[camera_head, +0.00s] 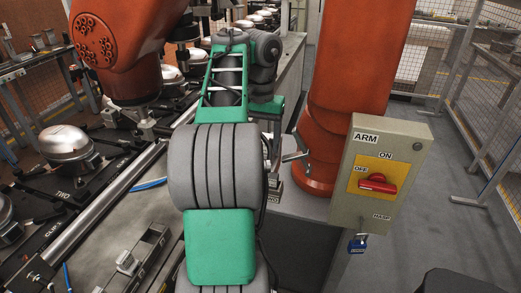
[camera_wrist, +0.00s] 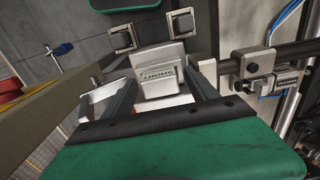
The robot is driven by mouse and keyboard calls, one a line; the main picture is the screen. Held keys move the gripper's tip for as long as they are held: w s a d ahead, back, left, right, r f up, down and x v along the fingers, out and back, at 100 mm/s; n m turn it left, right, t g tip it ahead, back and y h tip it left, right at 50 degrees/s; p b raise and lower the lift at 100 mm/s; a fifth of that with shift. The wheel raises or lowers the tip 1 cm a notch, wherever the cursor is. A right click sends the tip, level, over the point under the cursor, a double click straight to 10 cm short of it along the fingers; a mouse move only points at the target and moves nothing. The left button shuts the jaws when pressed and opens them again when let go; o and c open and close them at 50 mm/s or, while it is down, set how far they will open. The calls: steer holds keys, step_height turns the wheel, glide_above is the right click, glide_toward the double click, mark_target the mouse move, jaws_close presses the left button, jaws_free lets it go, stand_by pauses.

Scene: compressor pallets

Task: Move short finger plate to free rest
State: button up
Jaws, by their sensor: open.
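In the wrist view, the short finger plate (camera_wrist: 158,72) is a pale grey block with a label that seems to read "SHORT", seen upside down. My gripper (camera_wrist: 160,85) is open, its two dark fingers reaching out on either side of the block. I cannot tell whether they touch it. Beyond the block are two small square metal pieces, one at the left (camera_wrist: 122,38) and one at the right (camera_wrist: 181,22); I cannot tell whether they belong to a rest.
A grey box labelled ARM (camera_head: 376,150) with a red switch stands right of my arm. An orange robot column (camera_head: 345,90) rises behind it. A bench with a metal clamp (camera_head: 128,262) and domed compressors (camera_head: 68,145) lie left. A rail clamp (camera_wrist: 255,65) sits close right in the wrist view.

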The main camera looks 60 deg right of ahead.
stand_by(0.9)
jaws_close()
stand_by(0.5)
steer(key=shift+r, duration=0.1)
steer(key=shift+r+p, duration=2.95)
steer(key=shift+r, duration=0.3)
steer(key=shift+w+p, duration=0.1)
steer(key=shift+p, duration=0.2)
